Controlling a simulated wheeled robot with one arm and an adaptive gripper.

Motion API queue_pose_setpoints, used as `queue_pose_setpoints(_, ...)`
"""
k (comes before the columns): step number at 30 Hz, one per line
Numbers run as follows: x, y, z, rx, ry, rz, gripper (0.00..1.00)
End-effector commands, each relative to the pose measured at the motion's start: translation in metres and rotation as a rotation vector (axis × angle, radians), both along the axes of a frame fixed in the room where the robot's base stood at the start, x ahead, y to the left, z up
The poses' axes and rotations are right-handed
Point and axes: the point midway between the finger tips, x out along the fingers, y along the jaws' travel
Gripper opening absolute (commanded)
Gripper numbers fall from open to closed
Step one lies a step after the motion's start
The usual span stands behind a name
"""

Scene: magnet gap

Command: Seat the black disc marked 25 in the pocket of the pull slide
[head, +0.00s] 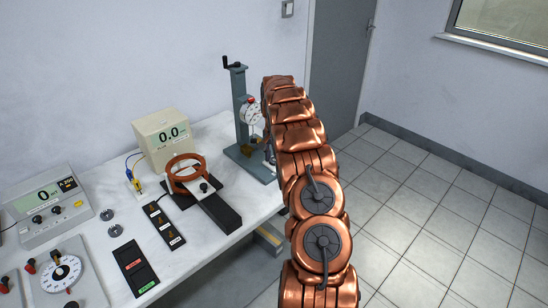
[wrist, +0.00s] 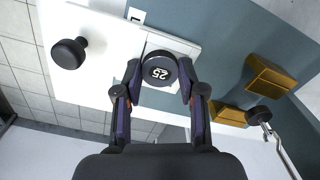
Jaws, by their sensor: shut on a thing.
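In the wrist view, the black disc marked 25 (wrist: 160,70) lies between the two fingers of my gripper (wrist: 159,78). The gripper is shut on its sides, and the white 25 faces the camera. Behind the disc is a white slide plate (wrist: 105,50) with a round black knob (wrist: 68,53) at its left end. The disc overlaps the plate's right part and hides what is under it. I cannot tell whether the disc touches the plate or sits in a pocket. In the head view, my copper arm hides the gripper and the disc.
Brass blocks (wrist: 268,76) stand right of the disc on a grey-blue base. In the head view, a crank stand (head: 240,105) with a dial gauge (head: 252,112) is beside my arm. An orange coil (head: 187,168), meters and loose grey discs (head: 116,231) occupy the white table (head: 200,262).

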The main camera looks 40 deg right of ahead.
Motion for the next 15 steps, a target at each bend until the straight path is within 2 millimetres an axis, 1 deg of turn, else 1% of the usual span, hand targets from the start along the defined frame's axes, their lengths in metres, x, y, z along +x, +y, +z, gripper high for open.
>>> queue_pose_setpoints(1, 0.0001, 0.0, -0.0004, 0.0, 0.0, 0.0, 0.09)
queue_pose_setpoints(2, 0.0001, 0.0, -0.0004, 0.0, 0.0, 0.0, 0.41)
queue_pose_setpoints(3, 0.0001, 0.0, -0.0002, 0.0, 0.0, 0.0, 0.45)
queue_pose_setpoints(10, 0.0002, 0.0002, -0.0002, 0.0, 0.0, 0.001, 0.69)
queue_pose_setpoints(15, 0.0002, 0.0002, -0.0002, 0.0, 0.0, 0.001, 0.69)
